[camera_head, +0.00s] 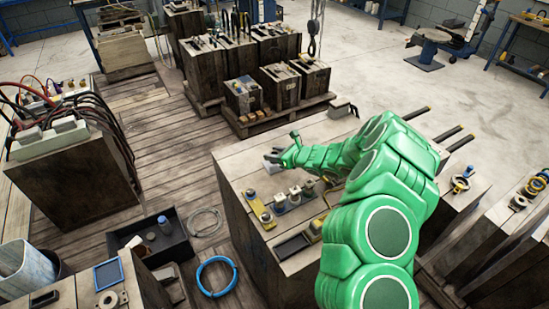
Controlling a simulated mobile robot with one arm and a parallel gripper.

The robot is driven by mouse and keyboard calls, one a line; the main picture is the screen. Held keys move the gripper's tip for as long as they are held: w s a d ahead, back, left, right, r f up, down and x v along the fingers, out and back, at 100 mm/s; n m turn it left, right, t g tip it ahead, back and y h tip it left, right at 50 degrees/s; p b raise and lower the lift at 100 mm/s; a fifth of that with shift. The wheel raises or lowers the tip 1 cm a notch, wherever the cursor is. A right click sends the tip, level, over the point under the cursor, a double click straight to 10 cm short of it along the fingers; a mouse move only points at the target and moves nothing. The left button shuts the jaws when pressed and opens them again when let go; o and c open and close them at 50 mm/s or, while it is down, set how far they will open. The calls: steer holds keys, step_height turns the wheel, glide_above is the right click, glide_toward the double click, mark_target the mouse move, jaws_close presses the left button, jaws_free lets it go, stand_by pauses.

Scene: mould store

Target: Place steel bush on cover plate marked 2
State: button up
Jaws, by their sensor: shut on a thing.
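My gripper (273,156) is at the end of my green arm, above the far left part of the wooden block-like bench top (236,165). It is shut on a small grey piece, perhaps the steel bush, too small and far to make out clearly. I cannot read any number, so I cannot tell which plate is marked 2. My arm hides the bench's right side.
A dark open tray (293,245) lies at the bench's front. A blue hose coil (217,276) and a black crate (150,240) are on the floor at left. Wooden crates (243,95) stand behind. Bare bench top shows left of the gripper.

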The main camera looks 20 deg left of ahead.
steer(key=shift+f, duration=0.9)
steer(key=shift+f, duration=0.15)
steer(key=o, duration=1.2)
steer(key=shift+s+d+r, duration=0.1)
steer(key=shift+d+r, duration=0.2)
steer(key=shift+d, duration=0.05)
steer(key=v, duration=1.1)
steer(key=shift+d+r, duration=0.1)
steer(key=shift+r, duration=0.05)
